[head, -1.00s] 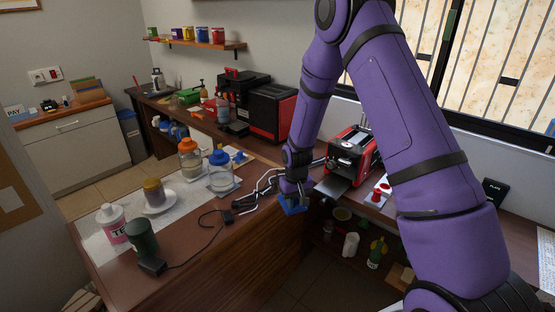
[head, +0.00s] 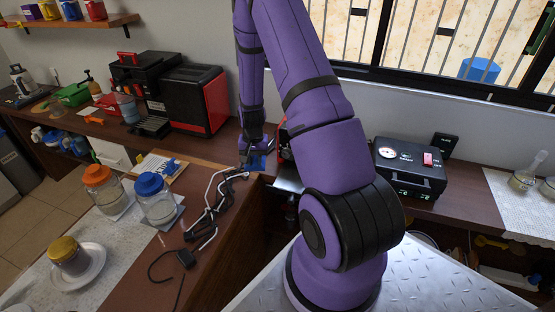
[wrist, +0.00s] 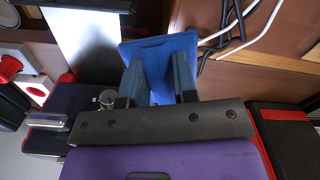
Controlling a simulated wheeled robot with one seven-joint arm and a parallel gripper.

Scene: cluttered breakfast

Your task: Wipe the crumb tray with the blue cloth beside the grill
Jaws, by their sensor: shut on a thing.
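My gripper (wrist: 158,85) is shut on the blue cloth (wrist: 160,52), which sticks out flat beyond the fingers in the wrist view. In the head view the cloth (head: 257,162) shows small and blue under my gripper (head: 256,150), near the counter's inner edge. The flat grey crumb tray (wrist: 82,45) lies just left of the cloth in the wrist view. In the head view the tray (head: 289,181) shows partly, right of the cloth, cut off by my arm. The red and black grill (head: 283,143) is mostly hidden behind my arm. I cannot tell whether cloth and tray touch.
Black and white cables (head: 208,205) lie on the counter left of my gripper. Jars with orange (head: 100,190) and blue (head: 156,198) lids stand further left. A red and black machine (head: 190,100) stands behind. A black box with a gauge (head: 410,168) stands at right.

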